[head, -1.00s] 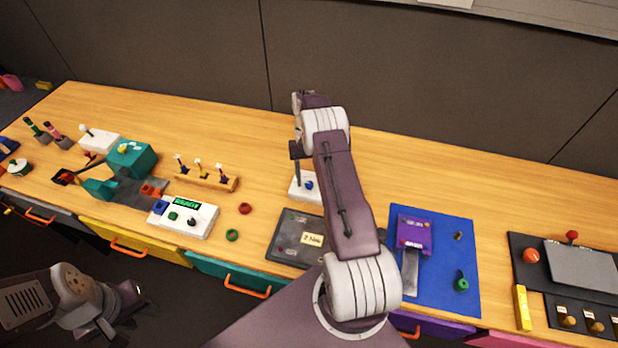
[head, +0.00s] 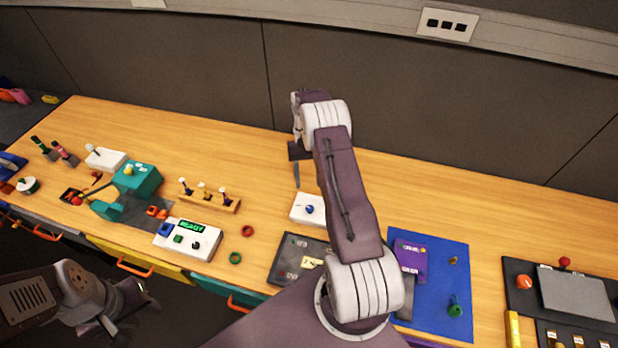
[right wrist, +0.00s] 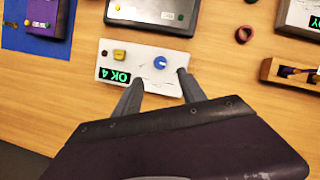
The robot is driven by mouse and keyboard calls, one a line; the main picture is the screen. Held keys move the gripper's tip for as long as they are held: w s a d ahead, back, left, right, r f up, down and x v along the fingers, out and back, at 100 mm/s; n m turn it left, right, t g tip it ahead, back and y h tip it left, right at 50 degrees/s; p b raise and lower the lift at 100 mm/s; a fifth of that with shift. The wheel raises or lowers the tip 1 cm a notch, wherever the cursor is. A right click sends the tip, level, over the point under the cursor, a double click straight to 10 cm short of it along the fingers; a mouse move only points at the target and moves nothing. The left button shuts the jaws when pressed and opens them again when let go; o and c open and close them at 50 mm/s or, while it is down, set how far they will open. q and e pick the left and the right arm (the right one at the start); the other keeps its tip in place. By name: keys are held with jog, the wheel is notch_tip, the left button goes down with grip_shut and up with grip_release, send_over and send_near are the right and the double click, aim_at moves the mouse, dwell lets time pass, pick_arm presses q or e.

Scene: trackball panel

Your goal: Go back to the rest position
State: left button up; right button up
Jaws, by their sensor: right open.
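The trackball panel, a small white box (head: 301,207) with a blue ball (head: 310,209), sits on the table beside my right forearm. In the right wrist view the panel (right wrist: 150,80) shows the blue ball (right wrist: 159,62), a yellow button and a green display reading "OK 4". My right gripper (head: 296,175) looks empty behind the panel in the head view. In the wrist view its two fingers (right wrist: 158,84) are apart, overlapping the panel's near edge; contact cannot be told. My left gripper (head: 142,296) hangs off the table's front edge at lower left, its jaws unclear.
A dark panel (head: 290,262) and a blue mat (head: 458,270) with a purple device stand near my right arm. A white box with a green display (head: 186,239) and a wooden peg rack (head: 222,203) lie to the left. The table's back strip is clear.

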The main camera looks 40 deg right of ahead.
jog(key=shift+w+f, duration=0.1)
jog(key=a+r+n+t+h+b, duration=0.1)
jog(key=a+r+n+t, duration=0.15)
jog(key=a+r, duration=1)
jog(key=s+a+f+n+t, duration=0.1)
jog(key=s+a+f, duration=0.1)
jog(key=s, duration=0.5)
jog(key=s+a+f+n+t, duration=0.1)
jog(key=s+a+f+n, duration=0.1)
jog(key=s, duration=0.6)
jog(key=shift+a+h, duration=0.3)
jog(key=shift+h, duration=0.1)
